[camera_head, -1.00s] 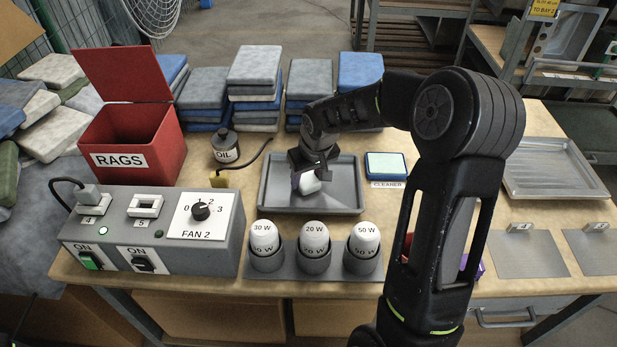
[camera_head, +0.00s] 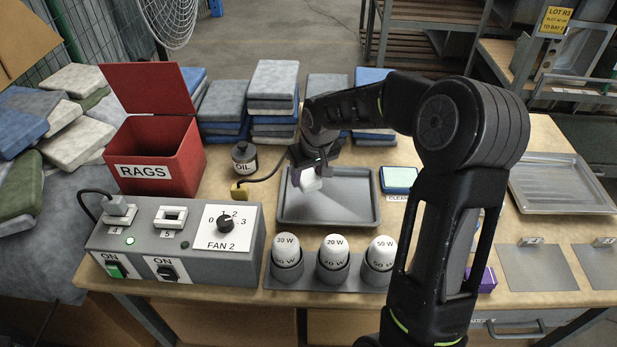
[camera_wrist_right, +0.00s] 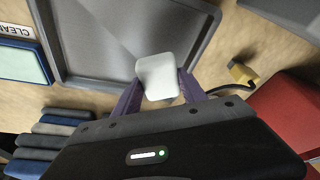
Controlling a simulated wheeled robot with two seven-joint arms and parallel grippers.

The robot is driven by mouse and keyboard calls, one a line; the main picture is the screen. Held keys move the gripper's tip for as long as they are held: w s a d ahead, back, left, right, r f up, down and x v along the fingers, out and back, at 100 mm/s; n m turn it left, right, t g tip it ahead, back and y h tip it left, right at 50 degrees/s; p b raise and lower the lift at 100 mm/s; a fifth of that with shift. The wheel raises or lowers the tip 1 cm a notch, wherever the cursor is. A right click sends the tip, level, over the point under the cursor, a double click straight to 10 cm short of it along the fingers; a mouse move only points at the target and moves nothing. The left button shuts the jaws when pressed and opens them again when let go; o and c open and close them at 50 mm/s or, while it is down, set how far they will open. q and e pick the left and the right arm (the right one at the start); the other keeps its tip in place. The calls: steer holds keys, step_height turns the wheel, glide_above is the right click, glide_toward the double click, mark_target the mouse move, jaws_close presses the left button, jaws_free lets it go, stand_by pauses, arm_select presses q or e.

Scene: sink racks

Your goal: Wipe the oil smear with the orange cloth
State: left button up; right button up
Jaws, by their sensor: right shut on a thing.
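My right gripper (camera_head: 308,172) is shut on a small pale block with rounded edges (camera_head: 309,183). The block also shows between the purple fingers in the right wrist view (camera_wrist_right: 158,76). Gripper and block are over the far left corner of the grey tray (camera_head: 345,222); I cannot tell if the block touches it. A lighter patch shows on the tray floor, but I cannot make out a definite oil smear. I see no orange cloth in either view. My left gripper is not in view.
An open red rags bin (camera_head: 160,160) stands at the left, behind the switch box (camera_head: 180,240). Several white-topped cylinders stand in holders (camera_head: 333,268) before the tray. A cleaner pad (camera_head: 399,178) lies right of it. Cloth stacks (camera_head: 273,100) line the back.

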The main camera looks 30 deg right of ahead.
steer(key=shift+r+p, duration=0.7)
steer(key=shift+r, duration=0.7)
